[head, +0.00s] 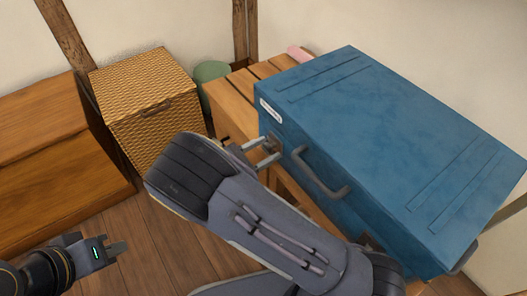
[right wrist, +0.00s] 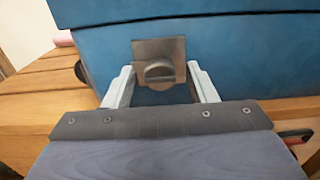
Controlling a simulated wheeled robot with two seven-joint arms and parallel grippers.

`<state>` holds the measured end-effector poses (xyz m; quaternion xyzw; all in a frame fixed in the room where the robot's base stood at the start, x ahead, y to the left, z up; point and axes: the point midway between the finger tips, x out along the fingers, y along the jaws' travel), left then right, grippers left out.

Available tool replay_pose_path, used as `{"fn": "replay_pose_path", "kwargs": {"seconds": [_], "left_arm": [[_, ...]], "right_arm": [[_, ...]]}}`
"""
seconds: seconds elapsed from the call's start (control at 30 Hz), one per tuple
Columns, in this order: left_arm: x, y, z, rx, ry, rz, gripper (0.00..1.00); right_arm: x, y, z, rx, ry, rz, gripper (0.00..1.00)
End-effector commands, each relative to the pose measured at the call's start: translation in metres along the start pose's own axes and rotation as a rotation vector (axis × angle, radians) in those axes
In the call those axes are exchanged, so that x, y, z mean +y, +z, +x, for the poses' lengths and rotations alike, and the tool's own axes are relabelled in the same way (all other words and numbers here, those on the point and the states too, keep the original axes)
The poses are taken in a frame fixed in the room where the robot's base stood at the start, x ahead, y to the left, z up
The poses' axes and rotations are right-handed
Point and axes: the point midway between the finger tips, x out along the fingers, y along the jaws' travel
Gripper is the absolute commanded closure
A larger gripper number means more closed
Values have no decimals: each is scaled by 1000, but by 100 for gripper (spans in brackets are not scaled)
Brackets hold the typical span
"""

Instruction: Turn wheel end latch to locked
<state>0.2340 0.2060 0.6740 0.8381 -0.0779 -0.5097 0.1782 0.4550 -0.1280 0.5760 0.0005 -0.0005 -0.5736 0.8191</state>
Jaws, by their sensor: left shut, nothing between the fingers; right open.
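A blue suitcase (head: 350,130) lies on a slatted wooden bench. Its latch (right wrist: 159,72), a round turn knob on a square metal plate, is on the front side and shows in the right wrist view; the knob's grip bar looks roughly horizontal. My right gripper (right wrist: 162,90) is open, its fingers on either side of the latch plate, not closed on the knob. In the head view my right gripper (head: 258,150) reaches the case's front left end, with the latch (head: 271,145) partly hidden. My left gripper (head: 115,248) is shut and empty, low over the floor at left.
The wooden bench (head: 228,101) carries the case. A wicker box (head: 150,120) stands at its left, with a green round object (head: 211,71) behind. A brown wooden chest (head: 50,150) is at far left. The case's handle (head: 320,178) sticks out right of the latch. Floor (head: 150,225) between is clear.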

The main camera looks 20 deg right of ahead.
Motion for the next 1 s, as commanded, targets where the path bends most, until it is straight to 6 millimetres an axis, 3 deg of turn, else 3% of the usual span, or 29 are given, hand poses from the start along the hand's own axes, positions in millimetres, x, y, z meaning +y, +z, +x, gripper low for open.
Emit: {"fn": "replay_pose_path", "kwargs": {"seconds": [0.2,0.53,1.0], "left_arm": [[0,0,0,0,0,0,100],[0,0,0,0,0,0,100],[1,-1,-1,0,0,0,100]], "right_arm": [[0,0,0,0,0,0,48],[0,0,0,0,0,0,92],[0,0,0,0,1,117,92]]}}
